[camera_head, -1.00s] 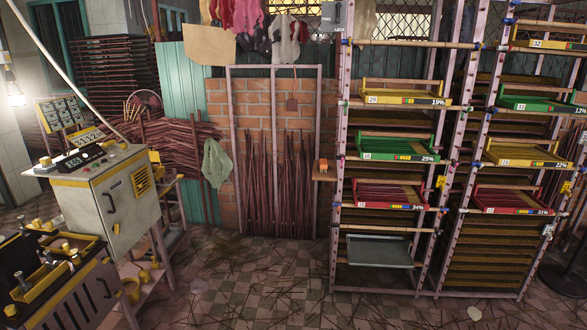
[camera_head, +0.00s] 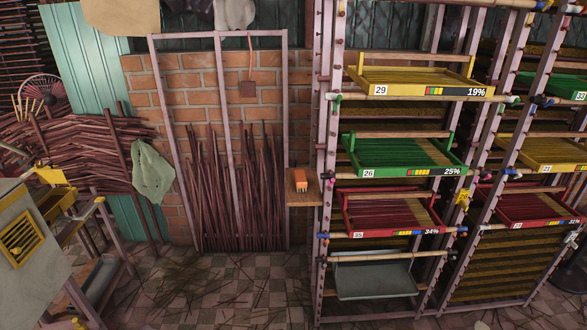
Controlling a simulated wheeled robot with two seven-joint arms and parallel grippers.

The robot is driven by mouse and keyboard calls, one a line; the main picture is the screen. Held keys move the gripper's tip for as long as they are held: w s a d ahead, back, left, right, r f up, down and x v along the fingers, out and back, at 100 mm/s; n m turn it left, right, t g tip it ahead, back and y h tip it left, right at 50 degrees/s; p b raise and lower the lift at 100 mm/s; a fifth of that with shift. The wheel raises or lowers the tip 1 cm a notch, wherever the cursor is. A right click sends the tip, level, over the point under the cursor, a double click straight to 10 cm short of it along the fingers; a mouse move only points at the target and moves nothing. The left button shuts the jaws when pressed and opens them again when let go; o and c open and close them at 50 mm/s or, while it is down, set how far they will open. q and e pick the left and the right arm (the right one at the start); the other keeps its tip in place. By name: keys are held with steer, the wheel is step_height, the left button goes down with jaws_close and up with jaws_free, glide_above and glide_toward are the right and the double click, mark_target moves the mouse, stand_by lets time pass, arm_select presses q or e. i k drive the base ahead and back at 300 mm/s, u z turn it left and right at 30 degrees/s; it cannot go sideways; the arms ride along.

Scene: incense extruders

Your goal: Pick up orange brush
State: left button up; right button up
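The orange brush (camera_head: 301,179) is small and rests on a small wooden shelf (camera_head: 304,198). The shelf juts out at the left side of the tray rack, to the right of the brick panel with upright sticks. Neither of my grippers shows in the head view.
The tall rack (camera_head: 323,160) holds a yellow tray (camera_head: 420,81), a green tray (camera_head: 401,156), a red tray (camera_head: 391,216) and a grey tray (camera_head: 374,280). Bundled sticks (camera_head: 80,150) and a grey machine (camera_head: 25,240) stand at left. The tiled floor (camera_head: 215,290) before the shelf is largely open, with scattered sticks.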

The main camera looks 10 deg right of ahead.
mark_target(301, 181)
steer(key=u, duration=0.4)
steer(key=i, duration=2.3)
steer(key=z, duration=1.5)
